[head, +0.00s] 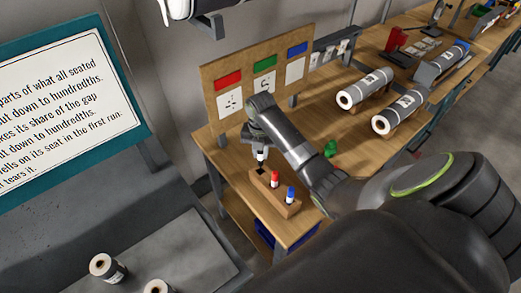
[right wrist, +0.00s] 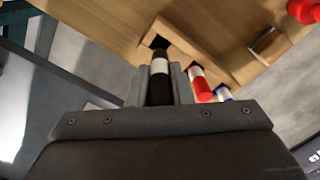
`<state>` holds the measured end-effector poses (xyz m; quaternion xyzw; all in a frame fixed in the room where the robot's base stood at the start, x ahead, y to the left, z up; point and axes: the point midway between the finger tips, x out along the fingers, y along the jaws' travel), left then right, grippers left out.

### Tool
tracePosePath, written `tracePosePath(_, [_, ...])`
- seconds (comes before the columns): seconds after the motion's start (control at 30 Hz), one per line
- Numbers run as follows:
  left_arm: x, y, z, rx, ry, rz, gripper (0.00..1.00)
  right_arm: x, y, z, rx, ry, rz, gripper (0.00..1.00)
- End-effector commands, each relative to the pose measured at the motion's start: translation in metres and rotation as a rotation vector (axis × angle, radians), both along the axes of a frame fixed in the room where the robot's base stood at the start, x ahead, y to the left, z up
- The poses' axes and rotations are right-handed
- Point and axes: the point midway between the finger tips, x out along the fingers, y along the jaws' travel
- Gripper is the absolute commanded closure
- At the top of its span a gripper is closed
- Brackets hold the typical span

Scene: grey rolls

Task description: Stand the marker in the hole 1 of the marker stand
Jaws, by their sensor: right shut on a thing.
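The wooden marker stand (head: 285,208) lies near the left end of the workbench; its side also shows in the right wrist view (right wrist: 182,38). My right gripper (head: 260,152) is above the stand's far-left end, pointing down. It is shut on a black marker with a white band (right wrist: 159,67), which is roughly upright. The marker's lower end is at a dark spot on the stand; I cannot tell whether it is inside the hole or just above it. A red marker (head: 275,179) and a blue marker (head: 290,194) stand in the other holes. My left gripper is not in view.
A board with red, green and blue labels (head: 265,62) stands behind the stand. A small green object (head: 330,148) and grey rolls (head: 364,88) lie farther right on the bench (head: 225,150). A sign (head: 50,110) and other rolls (head: 107,267) are at left.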

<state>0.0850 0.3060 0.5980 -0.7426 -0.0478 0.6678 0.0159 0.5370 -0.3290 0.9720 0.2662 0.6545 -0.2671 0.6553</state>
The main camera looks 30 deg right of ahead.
Motion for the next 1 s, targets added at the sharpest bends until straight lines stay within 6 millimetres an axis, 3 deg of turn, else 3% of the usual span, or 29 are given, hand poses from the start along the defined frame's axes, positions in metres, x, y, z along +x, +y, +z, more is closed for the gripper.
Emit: tracePosePath(1.0, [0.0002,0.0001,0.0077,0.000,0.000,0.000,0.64,-0.0001,0.0001,-0.0003,0.000,0.000,0.000,0.97])
